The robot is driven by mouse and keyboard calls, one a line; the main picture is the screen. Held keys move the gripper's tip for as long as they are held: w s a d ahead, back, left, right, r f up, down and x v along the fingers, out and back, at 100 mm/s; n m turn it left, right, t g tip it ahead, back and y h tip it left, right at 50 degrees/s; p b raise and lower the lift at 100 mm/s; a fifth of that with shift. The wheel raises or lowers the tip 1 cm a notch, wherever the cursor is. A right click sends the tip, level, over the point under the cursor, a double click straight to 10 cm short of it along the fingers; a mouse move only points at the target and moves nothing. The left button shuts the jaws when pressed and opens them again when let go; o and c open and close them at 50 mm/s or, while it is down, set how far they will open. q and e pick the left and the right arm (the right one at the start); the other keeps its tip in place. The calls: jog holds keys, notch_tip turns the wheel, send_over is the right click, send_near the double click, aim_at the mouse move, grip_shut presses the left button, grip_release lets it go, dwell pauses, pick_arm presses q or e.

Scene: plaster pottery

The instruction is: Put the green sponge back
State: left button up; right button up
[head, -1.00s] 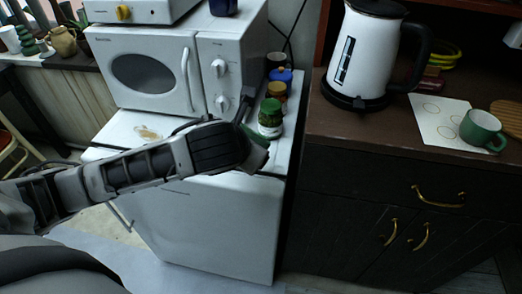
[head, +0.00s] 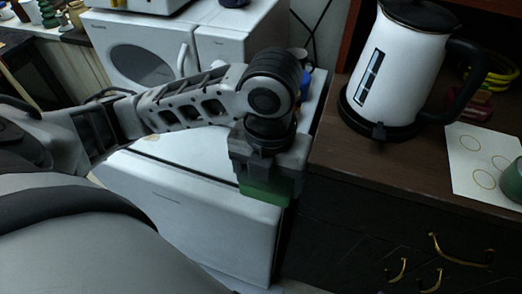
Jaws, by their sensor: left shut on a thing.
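My left gripper (head: 268,172) reaches in from the left and points down over the right front edge of the white cabinet (head: 190,205). It is shut on the green sponge (head: 264,193), whose lower part shows below the fingers. The upper part of the sponge is hidden by the gripper. I cannot tell whether the sponge touches the cabinet. My right gripper is out of view.
A white oven (head: 135,55) stands on the cabinet behind my arm. A blue-lidded jar (head: 306,82) shows partly behind my wrist. On the dark counter (head: 365,165) at right are a white kettle (head: 405,65), a paper with circles (head: 485,160) and a green mug (head: 513,180).

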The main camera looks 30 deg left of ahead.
pick_arm(q)
jog(key=w+a+f+b, duration=0.1)
jog(key=w+a+f, duration=0.1)
jog(key=w+a+f+b, duration=0.1)
jog(key=w+a+f, duration=0.2)
jog(key=shift+a+f, duration=0.1)
jog(key=shift+f, duration=0.25)
jog(key=shift+w+a+f, duration=0.65)
jog(key=shift+w+f, duration=0.1)
jog(key=shift+f, duration=0.1)
jog(key=shift+w+a+f+b, duration=0.15)
jog(key=shift+f+b, duration=0.05)
jog(key=shift+b, duration=0.1)
notch_tip(320, 180, down, 4)
jog(key=shift+w+a+r, duration=0.15)
jog(key=shift+r, duration=0.1)
jog(key=o, duration=0.7)
notch_tip(320, 180, up, 12)
jog(key=p, duration=0.2)
jog(key=shift+p, duration=0.3)
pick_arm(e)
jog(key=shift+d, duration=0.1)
